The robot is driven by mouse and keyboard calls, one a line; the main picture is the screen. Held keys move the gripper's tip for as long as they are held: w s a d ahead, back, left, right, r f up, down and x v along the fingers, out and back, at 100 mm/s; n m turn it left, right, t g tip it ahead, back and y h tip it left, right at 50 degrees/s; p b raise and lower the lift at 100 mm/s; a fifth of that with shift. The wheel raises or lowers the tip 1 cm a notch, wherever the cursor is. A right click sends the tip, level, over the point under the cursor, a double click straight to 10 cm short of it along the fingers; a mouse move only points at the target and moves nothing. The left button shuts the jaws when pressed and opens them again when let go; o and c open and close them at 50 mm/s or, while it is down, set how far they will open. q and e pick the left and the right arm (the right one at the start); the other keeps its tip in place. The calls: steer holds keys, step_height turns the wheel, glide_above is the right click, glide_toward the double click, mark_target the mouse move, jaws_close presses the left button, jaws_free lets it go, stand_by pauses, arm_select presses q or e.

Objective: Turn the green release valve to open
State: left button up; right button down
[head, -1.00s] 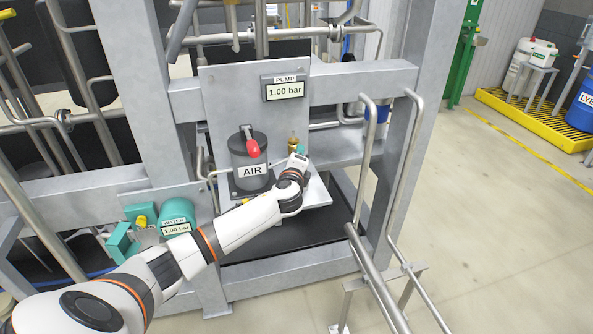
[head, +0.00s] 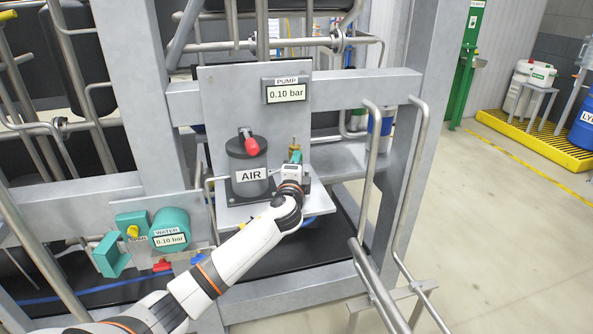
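The green release valve (head: 297,157) shows as a small teal handle beside a brass fitting (head: 294,147) on the grey pump plate. My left gripper (head: 291,169) comes up from the lower left and is right at the valve, covering much of it. Its fingers are mostly hidden by its own body, so I cannot tell whether they are open, shut or touching the handle. The PUMP display (head: 286,92) reads 0.10 bar and the WATER display (head: 170,240) reads 0.10 bar. My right gripper is out of view.
Steel handrails (head: 372,150) rise to the right. A teal block (head: 112,255) sits lower left.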

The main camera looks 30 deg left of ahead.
arm_select(q)
steer(key=o, duration=1)
steer(key=v, duration=1.2)
steer(key=shift+b, duration=0.35)
steer(key=shift+f, duration=0.1)
